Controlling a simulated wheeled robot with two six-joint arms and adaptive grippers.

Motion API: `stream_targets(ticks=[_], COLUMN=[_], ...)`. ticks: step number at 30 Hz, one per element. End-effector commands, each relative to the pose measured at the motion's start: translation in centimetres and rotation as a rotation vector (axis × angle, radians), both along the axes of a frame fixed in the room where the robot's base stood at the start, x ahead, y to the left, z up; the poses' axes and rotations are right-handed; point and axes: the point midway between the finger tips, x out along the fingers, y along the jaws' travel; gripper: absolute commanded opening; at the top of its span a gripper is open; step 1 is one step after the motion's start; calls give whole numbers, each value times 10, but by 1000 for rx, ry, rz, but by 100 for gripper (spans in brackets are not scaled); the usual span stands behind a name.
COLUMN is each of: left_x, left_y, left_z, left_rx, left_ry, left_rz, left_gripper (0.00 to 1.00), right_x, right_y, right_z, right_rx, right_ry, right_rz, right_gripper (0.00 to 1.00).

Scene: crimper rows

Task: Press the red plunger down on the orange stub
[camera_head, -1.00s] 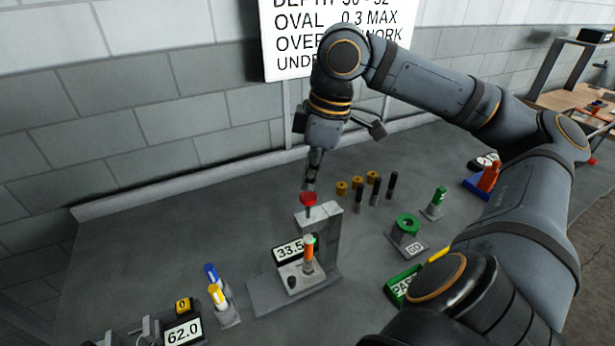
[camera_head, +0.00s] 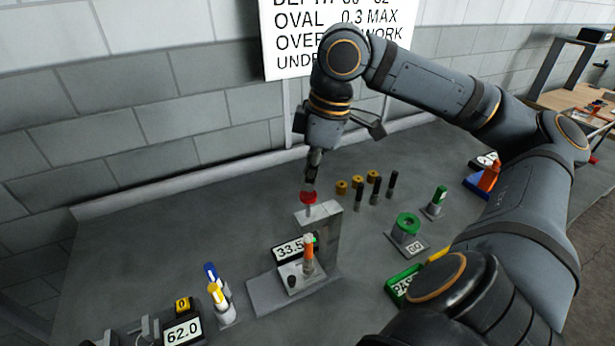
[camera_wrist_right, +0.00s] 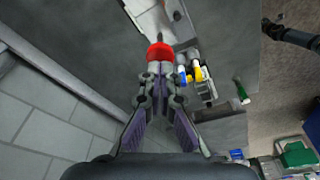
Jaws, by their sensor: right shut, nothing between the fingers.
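The red plunger (camera_head: 309,197) is a round knob on a short stem at the top of a grey press stand (camera_head: 330,232). The orange stub (camera_head: 309,252) stands upright on the press base, below the plunger's arm. My right gripper (camera_head: 312,182) is shut and empty, pointing down with its tips at the plunger's top; it partly covers the knob. In the right wrist view the red plunger (camera_wrist_right: 159,55) lies just beyond the closed fingertips (camera_wrist_right: 160,74). Whether they touch, I cannot tell. My left gripper is not in view.
A display (camera_head: 290,249) by the press reads about 33.5. Blue and yellow-topped pieces (camera_head: 217,294) stand left, near a 62.0 display (camera_head: 183,332). Black pins (camera_head: 376,190), a green ring stand (camera_head: 407,226) and a green tray (camera_head: 402,284) are right. A wall is behind.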

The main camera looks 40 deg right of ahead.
Motion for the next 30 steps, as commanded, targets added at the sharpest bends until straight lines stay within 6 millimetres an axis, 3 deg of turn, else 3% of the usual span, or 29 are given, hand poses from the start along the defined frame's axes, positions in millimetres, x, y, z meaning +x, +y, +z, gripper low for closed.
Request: stream_targets(ticks=[30], left_x=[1], left_y=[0], left_z=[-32], left_rx=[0], left_ry=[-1], left_rz=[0], left_gripper=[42], right_x=[0], right_y=[0], right_z=[-33], right_rx=[0], right_ry=[0], right_rz=[0], right_gripper=[0])
